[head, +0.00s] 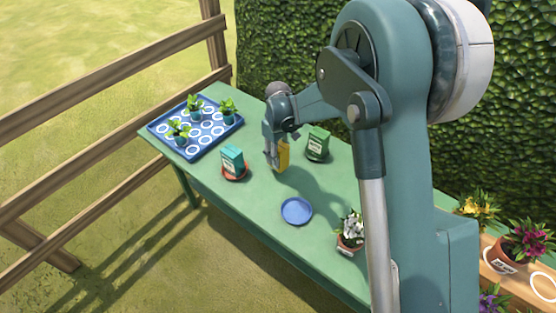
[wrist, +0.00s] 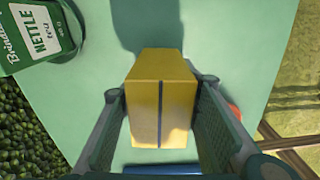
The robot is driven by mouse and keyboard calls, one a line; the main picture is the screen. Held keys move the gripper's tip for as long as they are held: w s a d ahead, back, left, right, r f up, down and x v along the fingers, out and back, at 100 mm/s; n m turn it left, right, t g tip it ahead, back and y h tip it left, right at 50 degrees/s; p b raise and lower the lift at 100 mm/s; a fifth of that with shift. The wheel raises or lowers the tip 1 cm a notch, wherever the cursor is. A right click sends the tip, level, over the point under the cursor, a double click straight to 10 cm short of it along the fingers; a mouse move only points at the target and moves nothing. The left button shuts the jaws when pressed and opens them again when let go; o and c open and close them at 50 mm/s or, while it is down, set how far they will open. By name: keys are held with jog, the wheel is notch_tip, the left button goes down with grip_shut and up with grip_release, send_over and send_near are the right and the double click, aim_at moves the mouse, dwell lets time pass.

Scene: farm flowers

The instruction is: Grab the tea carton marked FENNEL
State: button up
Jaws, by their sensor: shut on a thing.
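My gripper (head: 275,155) is shut on a yellow carton (head: 283,156). In the wrist view the carton (wrist: 160,100) sits between both finger pads of my gripper (wrist: 160,125). A dark stripe runs down its visible face; no name can be read on it. It appears held above the table, with a shadow below. A green carton (head: 318,141) stands on a dark green saucer behind it; in the wrist view this carton (wrist: 35,35) reads NETTLE. A teal carton (head: 232,160) stands on a red saucer (head: 236,175) to the left; its label is too small to read.
The green table (head: 262,195) has an empty blue saucer (head: 297,210) near its front. A blue tray (head: 213,141) with small potted plants lies at the far left. A potted white flower (head: 350,230) stands at the right. A hedge (head: 290,45) borders the back.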

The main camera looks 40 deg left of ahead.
notch_tip(320, 180, up, 7)
jog(key=shift+f+p, duration=0.15)
jog(key=shift+p, duration=0.25)
dwell(0.5)
